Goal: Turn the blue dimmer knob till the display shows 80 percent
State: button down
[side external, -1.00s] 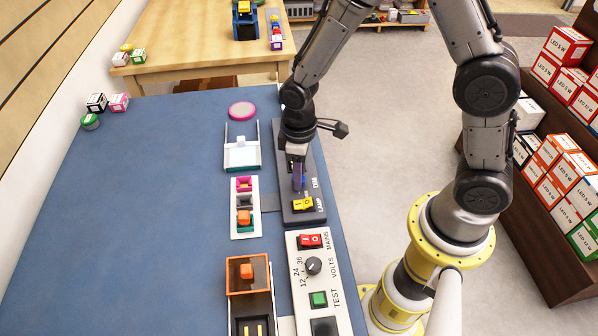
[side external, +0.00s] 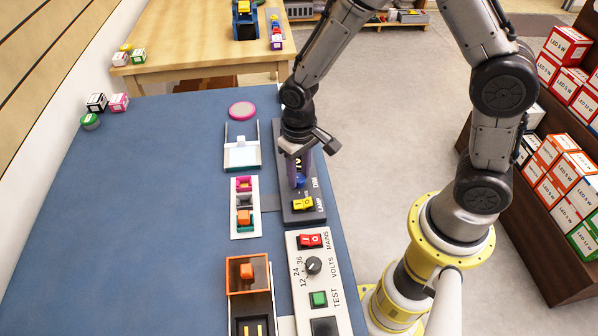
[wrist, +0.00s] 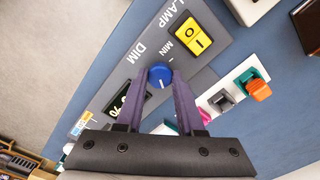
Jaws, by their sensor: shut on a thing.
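The blue dimmer knob (wrist: 160,77) sits on the grey lamp panel (wrist: 190,84), beside the words DIM and MIN. It also shows in the side view (side external: 300,182), low between the fingers. My gripper (wrist: 159,82) is shut on the knob, with one purple finger on each side. A pale pointer line shows on the knob. The dark display (wrist: 119,103) lies beyond the left finger. It is partly covered, and a percent sign shows on it, but I cannot read the full number.
A yellow lamp switch (wrist: 193,37) stands on the panel near the knob. Beside the panel is a white strip with coloured rockers (side external: 244,207). A second panel with a red mains switch (side external: 311,240) lies nearer. The blue bench top to the left is mostly clear.

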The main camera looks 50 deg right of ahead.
aim_at(299, 178)
jog(key=shift+m, duration=0.8)
jog(key=c, duration=0.5)
grip_release()
notch_tip(299, 178, up, 14)
jog(key=shift+f, duration=0.1)
